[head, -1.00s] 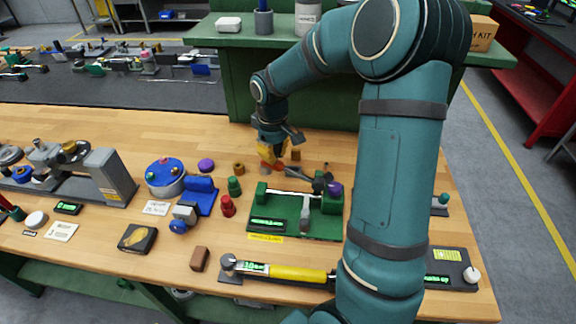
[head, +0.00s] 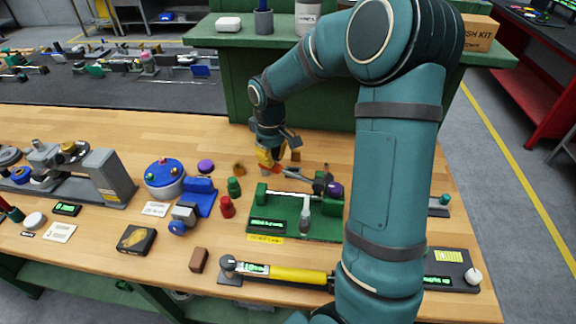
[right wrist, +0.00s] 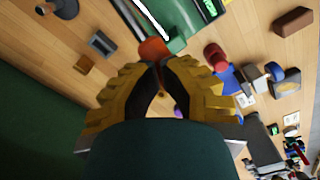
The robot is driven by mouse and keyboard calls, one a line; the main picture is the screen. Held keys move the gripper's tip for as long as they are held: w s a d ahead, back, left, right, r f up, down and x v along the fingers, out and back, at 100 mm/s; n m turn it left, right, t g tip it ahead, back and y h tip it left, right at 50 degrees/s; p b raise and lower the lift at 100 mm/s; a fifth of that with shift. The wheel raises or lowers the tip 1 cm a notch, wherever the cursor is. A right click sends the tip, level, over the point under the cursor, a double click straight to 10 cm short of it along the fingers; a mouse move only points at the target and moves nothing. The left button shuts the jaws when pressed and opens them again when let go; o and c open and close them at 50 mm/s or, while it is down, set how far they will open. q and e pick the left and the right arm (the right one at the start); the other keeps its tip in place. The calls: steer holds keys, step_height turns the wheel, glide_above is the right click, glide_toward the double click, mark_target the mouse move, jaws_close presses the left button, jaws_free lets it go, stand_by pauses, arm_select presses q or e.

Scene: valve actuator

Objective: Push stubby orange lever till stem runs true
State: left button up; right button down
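The green valve fixture (head: 325,232) lies on the wooden bench, with a bright stem rod across its back, a grey lever (head: 305,208) in front and a purple knob (head: 335,189) at its right. A dark arm runs back-left from the fixture to a small orange end (head: 278,168). My right gripper (head: 268,163) is low at that orange end. In the right wrist view, my yellow fingers (right wrist: 161,65) meet at their tips, and the orange piece (right wrist: 153,48) shows just beyond them. Whether they touch it I cannot tell. My left gripper is out of view.
Green (head: 234,187) and red (head: 227,208) knobbed pieces and a blue block (head: 201,196) stand left of the fixture. A brass piece (head: 239,168) is close left of my right gripper. A yellow-handled tool (head: 297,275) lies in front. The green riser (head: 228,85) rises behind.

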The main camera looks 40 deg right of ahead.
mark_target(267, 168)
steer(key=shift+w+a+f+b, duration=0.15)
steer(key=shift+f+b, duration=0.1)
steer(key=shift+f, duration=0.2)
steer(key=shift+w+a+f+b, duration=0.15)
steer(key=shift+f+b, duration=0.1)
steer(key=shift+f, duration=0.15)
stand_by(0.3)
steer(key=shift+w+f, duration=0.1)
steer(key=shift+f, duration=0.25)
steer(key=shift+w+f+b, duration=0.1)
steer(key=shift+f+b, duration=0.2)
steer(key=shift+b, duration=0.05)
steer(key=shift+a+f, duration=0.1)
steer(key=shift+f, duration=0.2)
steer(key=shift+w+f+b, duration=0.1)
steer(key=shift+f+b, duration=0.2)
steer(key=shift+b, duration=0.15)
steer(key=shift+w+a+f+b, duration=0.15)
steer(key=shift+f+b, duration=0.6)
steer(key=shift+f, duration=0.45)
stand_by(0.9)
steer(key=shift+f, duration=0.4)
stand_by(0.5)
